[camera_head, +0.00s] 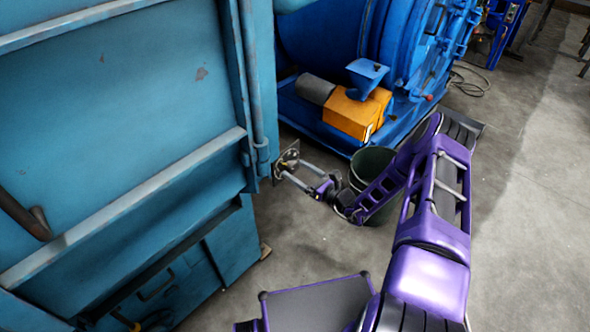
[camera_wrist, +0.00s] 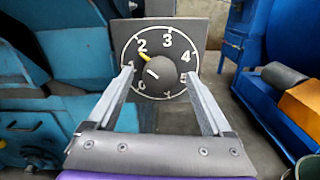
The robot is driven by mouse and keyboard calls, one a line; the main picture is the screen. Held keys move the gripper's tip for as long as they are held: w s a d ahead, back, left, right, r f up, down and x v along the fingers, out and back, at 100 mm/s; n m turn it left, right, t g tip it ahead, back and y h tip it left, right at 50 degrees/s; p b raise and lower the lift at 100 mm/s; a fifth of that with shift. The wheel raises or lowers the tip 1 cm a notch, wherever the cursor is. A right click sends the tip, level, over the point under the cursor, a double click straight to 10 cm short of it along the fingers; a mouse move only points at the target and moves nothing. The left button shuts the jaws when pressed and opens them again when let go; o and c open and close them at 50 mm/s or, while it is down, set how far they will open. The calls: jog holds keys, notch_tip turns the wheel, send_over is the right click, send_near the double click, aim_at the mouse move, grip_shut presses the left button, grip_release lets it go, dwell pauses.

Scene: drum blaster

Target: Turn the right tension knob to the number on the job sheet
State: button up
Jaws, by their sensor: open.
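A round dark knob (camera_wrist: 157,76) sits on a square dark dial plate (camera_wrist: 190,28) in the wrist view. White numerals ring it; 2, 3 and 4 read clearly, and the lower ones are partly hidden or unclear. A yellow mark lies at the knob's upper left, towards the 2, and a short pale line shows on the knob's face. My gripper (camera_wrist: 159,74) is open, with one finger on each side of the knob; I cannot tell whether they touch it. In the head view, my gripper (camera_head: 289,168) is at the small dial plate (camera_head: 288,153). No job sheet is recognisable.
A large teal machine cabinet (camera_head: 130,110) fills the left, close to my gripper. Behind stand a blue drum machine (camera_head: 325,35) and an orange box (camera_head: 352,112). A dark bin (camera_head: 370,165) stands beside my arm. Concrete floor (camera_head: 530,230) is clear at right.

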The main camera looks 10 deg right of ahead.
jog(key=shift+w+a, duration=0.45)
jog(key=shift+w, duration=0.15)
grip_shut()
jog(key=shift+m, duration=0.3)
jog(key=m+b, duration=0.1)
jog(key=m, duration=0.1)
jog(key=shift+d+f+m, duration=0.1)
jog(key=shift+m, duration=0.2)
jog(key=m, duration=0.3)
jog(key=shift+b, duration=0.3)
jog(key=m, duration=0.6)
